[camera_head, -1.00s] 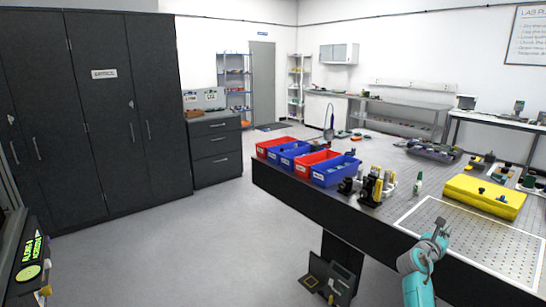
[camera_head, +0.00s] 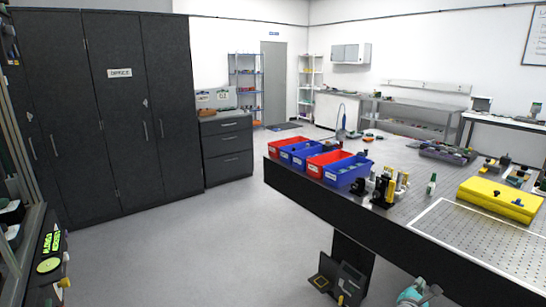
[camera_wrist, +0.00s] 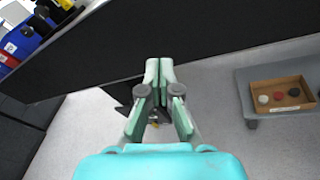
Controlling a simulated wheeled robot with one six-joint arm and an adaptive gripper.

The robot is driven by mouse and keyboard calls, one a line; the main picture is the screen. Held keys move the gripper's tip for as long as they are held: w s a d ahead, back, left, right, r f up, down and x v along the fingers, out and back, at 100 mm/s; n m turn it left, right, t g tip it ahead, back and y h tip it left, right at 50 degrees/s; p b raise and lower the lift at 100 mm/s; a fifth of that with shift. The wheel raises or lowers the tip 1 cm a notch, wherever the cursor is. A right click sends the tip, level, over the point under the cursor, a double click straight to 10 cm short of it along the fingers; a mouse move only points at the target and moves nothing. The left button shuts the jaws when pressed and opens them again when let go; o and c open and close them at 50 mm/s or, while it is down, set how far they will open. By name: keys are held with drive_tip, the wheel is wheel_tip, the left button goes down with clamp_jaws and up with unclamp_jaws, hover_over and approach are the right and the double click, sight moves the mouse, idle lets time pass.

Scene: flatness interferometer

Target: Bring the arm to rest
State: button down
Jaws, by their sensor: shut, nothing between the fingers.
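My gripper (camera_wrist: 159,73) points away from the wrist camera, with its two pale green fingers together at the tips and nothing between them. It hangs in front of the dark side of the optical table. In the head view only a small turquoise part of my arm (camera_head: 418,294) shows at the bottom edge, below the black optical table (camera_head: 430,238). The fingertips cannot be made out there.
Red and blue bins (camera_head: 346,172) stand along the table's left edge. Optical mounts (camera_head: 383,189) and a yellow case (camera_head: 499,199) are also on it. The wrist view shows a cardboard tray (camera_wrist: 282,95) on a grey surface. Open floor (camera_head: 200,240) lies between table and dark cabinets (camera_head: 105,110).

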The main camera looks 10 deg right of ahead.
drive_tip(key=s+a+f+m+t+y, duration=0.1)
drive_tip(key=s+a+f+m+y, duration=0.1)
drive_tip(key=s+a+f, duration=0.45)
drive_tip(key=s+a+f+m+t+y, duration=0.1)
drive_tip(key=s+a+f+y, duration=0.2)
drive_tip(key=a, duration=0.7)
drive_tip(key=s+a+f+m+t+y, duration=0.2)
drive_tip(key=s+a+f+m+y, duration=0.15)
drive_tip(key=s+a, duration=0.9)
drive_tip(key=s+a+r+m+y, duration=0.1)
drive_tip(key=s+a+r+m, duration=0.3)
drive_tip(key=s, duration=0.5)
drive_tip(key=s+a+r+m+y, duration=0.2)
drive_tip(key=s+a+r+m, duration=0.3)
drive_tip(key=s+r, duration=0.2)
drive_tip(key=s+a+r+m+t+y, duration=0.1)
drive_tip(key=s+a+r+m, duration=0.3)
drive_tip(key=s, duration=0.6)
drive_tip(key=shift+s+a+r+m+y, duration=0.15)
drive_tip(key=shift+s+r+m+y, duration=0.25)
drive_tip(key=shift+r, duration=0.3)
